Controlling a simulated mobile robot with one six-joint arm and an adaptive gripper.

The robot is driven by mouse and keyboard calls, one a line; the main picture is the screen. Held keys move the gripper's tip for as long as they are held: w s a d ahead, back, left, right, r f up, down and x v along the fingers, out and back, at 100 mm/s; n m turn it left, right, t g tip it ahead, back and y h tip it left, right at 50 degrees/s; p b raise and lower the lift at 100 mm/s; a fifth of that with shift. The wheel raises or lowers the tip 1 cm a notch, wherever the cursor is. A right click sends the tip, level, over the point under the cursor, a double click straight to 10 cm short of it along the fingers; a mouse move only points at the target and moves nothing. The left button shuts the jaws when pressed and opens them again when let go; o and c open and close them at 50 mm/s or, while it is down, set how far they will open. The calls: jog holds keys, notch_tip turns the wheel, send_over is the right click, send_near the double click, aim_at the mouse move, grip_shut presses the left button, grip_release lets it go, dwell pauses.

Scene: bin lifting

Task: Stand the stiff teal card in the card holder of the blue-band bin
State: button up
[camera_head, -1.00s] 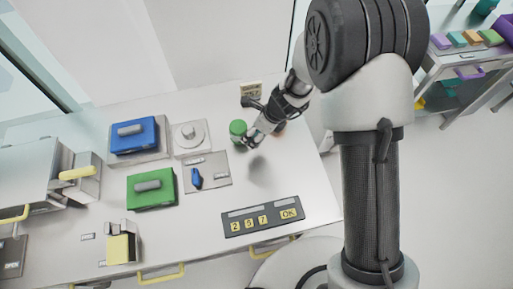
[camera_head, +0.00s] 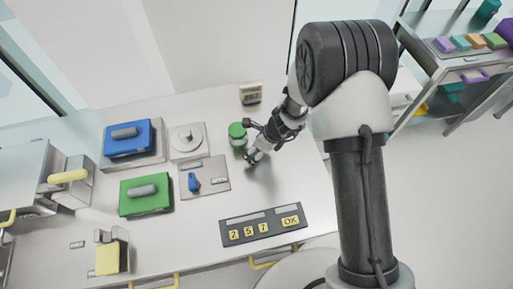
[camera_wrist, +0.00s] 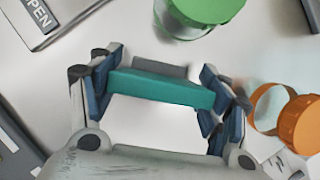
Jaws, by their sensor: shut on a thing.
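My gripper (camera_wrist: 160,92) is shut on the stiff teal card (camera_wrist: 150,86), holding it crosswise between its two blue-padded fingers in the wrist view. A dark grey strip shows just behind the card; I cannot tell what it is. In the head view my gripper (camera_head: 252,158) is over the white table, just in front of a green-lidded jar (camera_head: 238,136). The card is too small to make out clearly there. I cannot make out the blue-band bin or its card holder in either view.
The jar also shows in the wrist view (camera_wrist: 200,12), with an orange-capped container (camera_wrist: 300,124) at right. A blue box (camera_head: 128,138), a green box (camera_head: 146,195) and a keypad (camera_head: 263,226) occupy the table. A rack (camera_head: 462,75) with coloured items stands at upper right.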

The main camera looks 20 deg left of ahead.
jog(key=o, duration=1.1)
jog(key=shift+f, duration=0.15)
jog(key=shift+r, duration=0.35)
jog(key=p+v, duration=0.4)
jog(key=v, duration=0.7)
jog(key=shift+s+d+r+p, duration=0.15)
jog(key=shift+r+p, duration=0.15)
